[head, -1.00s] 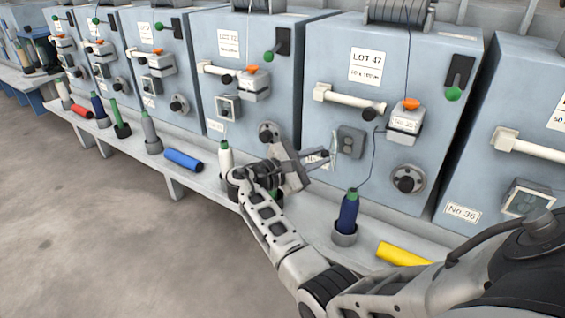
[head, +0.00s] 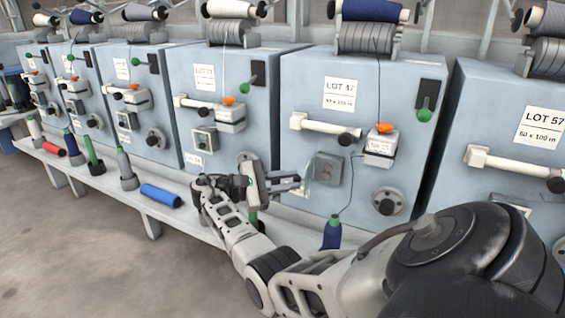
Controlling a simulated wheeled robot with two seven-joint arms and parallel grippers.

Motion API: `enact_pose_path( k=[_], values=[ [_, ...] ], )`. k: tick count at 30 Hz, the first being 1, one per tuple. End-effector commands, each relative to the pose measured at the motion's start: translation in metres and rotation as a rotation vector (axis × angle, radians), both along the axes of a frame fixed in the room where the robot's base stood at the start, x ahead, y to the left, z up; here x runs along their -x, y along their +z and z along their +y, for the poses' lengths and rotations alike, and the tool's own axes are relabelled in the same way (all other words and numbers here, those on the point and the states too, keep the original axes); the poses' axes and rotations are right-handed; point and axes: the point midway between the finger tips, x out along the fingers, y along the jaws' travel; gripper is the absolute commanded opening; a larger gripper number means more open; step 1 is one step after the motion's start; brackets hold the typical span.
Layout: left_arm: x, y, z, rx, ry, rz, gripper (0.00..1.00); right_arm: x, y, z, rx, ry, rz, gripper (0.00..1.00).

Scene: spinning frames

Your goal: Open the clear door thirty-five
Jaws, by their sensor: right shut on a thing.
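The clear door (head: 310,168) is a thin see-through panel on the front of the LOT 47 machine. It stands out at the left of a grey box (head: 327,167), seen nearly edge-on, and the box front looks uncovered. My right gripper (head: 298,183) is shut on the door's edge. The fingers partly hide the door and a white plate behind them, whose number I cannot read. My left gripper is not in view.
Above the box is a white bar handle (head: 325,126); to its right are an orange-tabbed box (head: 380,148) and a round knob (head: 387,202). A blue bobbin (head: 332,233) stands below on the shelf. The LOT 57 machine (head: 515,160) is at right.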

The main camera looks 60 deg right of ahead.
Motion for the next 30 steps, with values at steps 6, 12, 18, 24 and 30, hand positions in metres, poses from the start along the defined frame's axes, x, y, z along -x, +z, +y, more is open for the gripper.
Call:
enact_pose_path(
  k=[6,12,18,24,30],
  values=[
    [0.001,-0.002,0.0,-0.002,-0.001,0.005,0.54,0.002,0.0,-0.001,0.003,-0.008,0.004,0.35],
    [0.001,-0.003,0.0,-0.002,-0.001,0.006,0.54,0.0,0.0,0.0,0.002,-0.002,0.002,0.4],
    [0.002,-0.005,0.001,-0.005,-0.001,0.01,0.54,-0.004,0.0,0.005,-0.001,0.001,0.002,0.4],
    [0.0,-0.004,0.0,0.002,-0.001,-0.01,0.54,-0.026,-0.001,0.03,-0.003,0.003,0.001,0.4],
    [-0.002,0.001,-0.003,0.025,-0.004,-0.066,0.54,-0.055,-0.004,0.067,-0.007,0.001,0.0,0.4]
  ],
)
